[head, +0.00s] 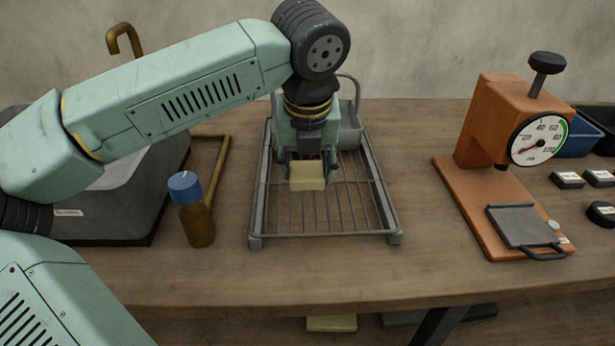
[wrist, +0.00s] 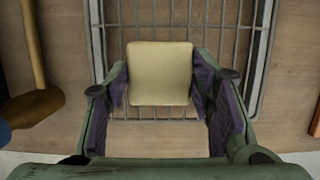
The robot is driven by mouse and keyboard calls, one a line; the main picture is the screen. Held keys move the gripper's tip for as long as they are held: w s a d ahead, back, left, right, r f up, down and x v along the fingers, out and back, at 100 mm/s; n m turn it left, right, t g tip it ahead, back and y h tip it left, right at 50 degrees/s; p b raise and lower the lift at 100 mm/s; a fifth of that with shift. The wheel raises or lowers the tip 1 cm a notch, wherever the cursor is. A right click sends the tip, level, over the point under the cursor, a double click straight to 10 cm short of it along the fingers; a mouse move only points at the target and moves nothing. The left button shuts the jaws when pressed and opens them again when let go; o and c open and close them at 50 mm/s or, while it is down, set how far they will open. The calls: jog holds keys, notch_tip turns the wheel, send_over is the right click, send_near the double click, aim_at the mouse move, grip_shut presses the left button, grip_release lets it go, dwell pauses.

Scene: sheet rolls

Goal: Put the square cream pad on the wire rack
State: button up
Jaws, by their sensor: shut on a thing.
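The square cream pad (head: 307,177) is between the fingers of my gripper (head: 307,168), over the wire rack (head: 340,233). In the wrist view the pad (wrist: 160,73) sits squarely between the two dark finger pads of my gripper (wrist: 160,85), which is shut on it. The rack's wires (wrist: 225,40) show beyond and below the pad in that view. I cannot tell whether the pad touches the wires or is held just above them. The rack's grey frame stands on the wooden table.
A brown bottle with a blue cap (head: 196,222) stands just left of the rack. An orange press with a dial gauge (head: 495,150) stands to the right. A grey basket (head: 350,128) is at the rack's back. Another cream block (head: 331,323) lies below the table. Bare table (head: 300,275) lies in front.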

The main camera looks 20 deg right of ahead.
aim_at(307, 184)
jog(key=shift+f, duration=2.1)
jog(key=shift+f, duration=0.1)
jog(key=shift+f, duration=0.15)
jog(key=o, duration=1.2)
jog(key=shift+r, duration=0.25)
jog(key=d+v, duration=0.1)
jog(key=v, duration=1.1)
jog(key=shift+a, duration=0.45)
